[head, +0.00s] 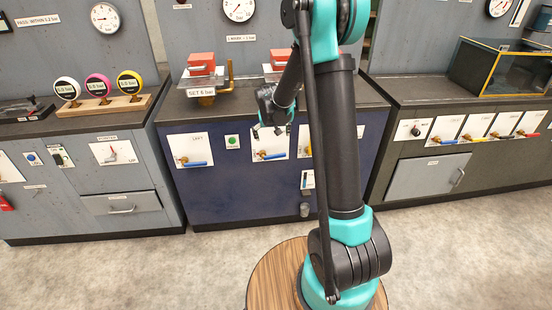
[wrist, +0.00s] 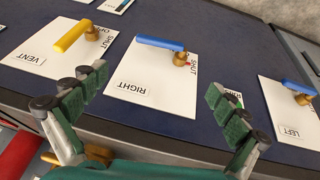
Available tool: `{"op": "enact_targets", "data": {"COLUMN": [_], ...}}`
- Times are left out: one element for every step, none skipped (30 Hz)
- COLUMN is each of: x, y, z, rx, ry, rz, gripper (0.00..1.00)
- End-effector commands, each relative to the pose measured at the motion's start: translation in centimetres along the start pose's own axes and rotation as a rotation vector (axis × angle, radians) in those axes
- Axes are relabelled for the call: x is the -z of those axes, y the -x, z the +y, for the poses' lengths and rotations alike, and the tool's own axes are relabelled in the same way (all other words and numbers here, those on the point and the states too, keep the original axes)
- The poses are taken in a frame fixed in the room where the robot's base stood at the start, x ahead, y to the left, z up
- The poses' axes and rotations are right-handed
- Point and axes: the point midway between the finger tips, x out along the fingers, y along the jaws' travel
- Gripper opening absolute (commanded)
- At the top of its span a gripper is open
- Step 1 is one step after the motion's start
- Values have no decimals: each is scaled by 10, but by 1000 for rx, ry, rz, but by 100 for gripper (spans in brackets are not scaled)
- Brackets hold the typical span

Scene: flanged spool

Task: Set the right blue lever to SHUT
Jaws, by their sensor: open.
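The right blue lever (wrist: 158,43) sits on a white plate (wrist: 150,85) labelled RIGHT, on a dark blue panel. It turns on a brass pivot (wrist: 181,58), and its handle extends left from there in the wrist view. The word SHUT is printed beside the pivot; I cannot read any other position word there. In the head view the same lever (head: 274,156) lies about horizontal, its handle to the right of the pivot. My gripper (wrist: 153,88) is open and empty, its green-padded fingers wide apart in front of the plate. In the head view my gripper (head: 269,129) is just above the lever.
A yellow lever (wrist: 72,36) is on the VENT plate, and another blue lever (wrist: 299,87) is on the LEFT plate. A green button (head: 232,142) lies between the LEFT and RIGHT plates. Red-topped fixtures (head: 201,64) stand on the counter above.

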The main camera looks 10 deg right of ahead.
Motion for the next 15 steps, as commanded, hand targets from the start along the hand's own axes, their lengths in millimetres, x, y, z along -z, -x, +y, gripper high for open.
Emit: {"op": "enact_targets", "data": {"x": [0, 0, 0, 0, 0, 0, 0, 0, 0, 0, 0, 0, 0, 0, 0], "y": [-6, -10, -15, -20, -24, -31, -36, -41, -48, -53, -57, -64, -69, -74, -81], "z": [0, 0, 0, 0, 0, 0, 0, 0, 0, 0, 0, 0, 0, 0, 0], "rx": [0, 0, 0, 0, 0, 0, 0, 1, 1, 1, 1, 1, 1, 1, 1], "ry": [-1, -1, -1, -1, -1, -1, -1, 0, 0, 0, 0, 0, 0, -1, -1], "rz": [-1, -1, -1, -1, -1, -1, -2, -2, -2, -2, -2, -2, -2, -2, -2], "gripper": [100, 100, 100, 100, 100, 100, 100, 100, 100, 100, 100, 100, 100, 100, 100]}}
